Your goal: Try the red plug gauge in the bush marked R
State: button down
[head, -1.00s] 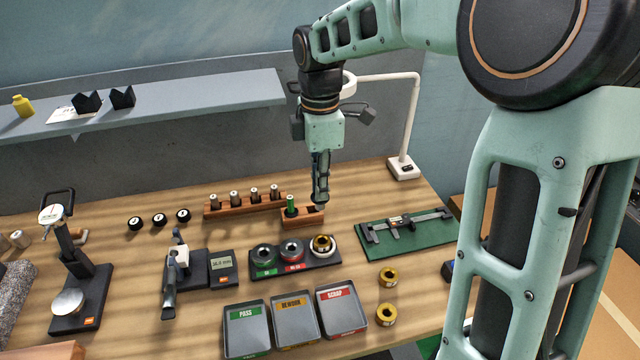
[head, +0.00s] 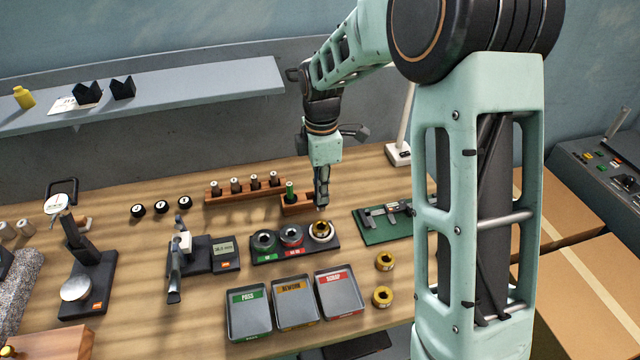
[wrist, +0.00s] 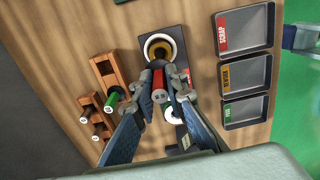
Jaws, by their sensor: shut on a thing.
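My gripper (wrist: 158,92) is shut on the red plug gauge (wrist: 158,80), which shows red between the fingertips in the wrist view. In the head view my gripper (head: 322,204) hangs just behind and above the brass bush (head: 321,230) on the black base (head: 300,253), and the gauge is not clearly visible. The brass bush also shows in the wrist view (wrist: 160,38), apart from the gauge. Two dark ring pieces, one by a green label (head: 264,240) and one by a red label (head: 291,235), share the base. I cannot read an R.
A small wooden block (head: 300,206) holds a green plug gauge (head: 290,190) close left of my gripper; a longer rack (head: 245,190) stands behind. Three trays (head: 249,321) lie in front.

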aim_at(321, 207)
jog(key=shift+f+b, duration=1.95)
jog(key=shift+f, duration=0.95)
jog(key=shift+f+b, duration=0.7)
jog(key=shift+f, duration=0.7)
dwell(3.7)
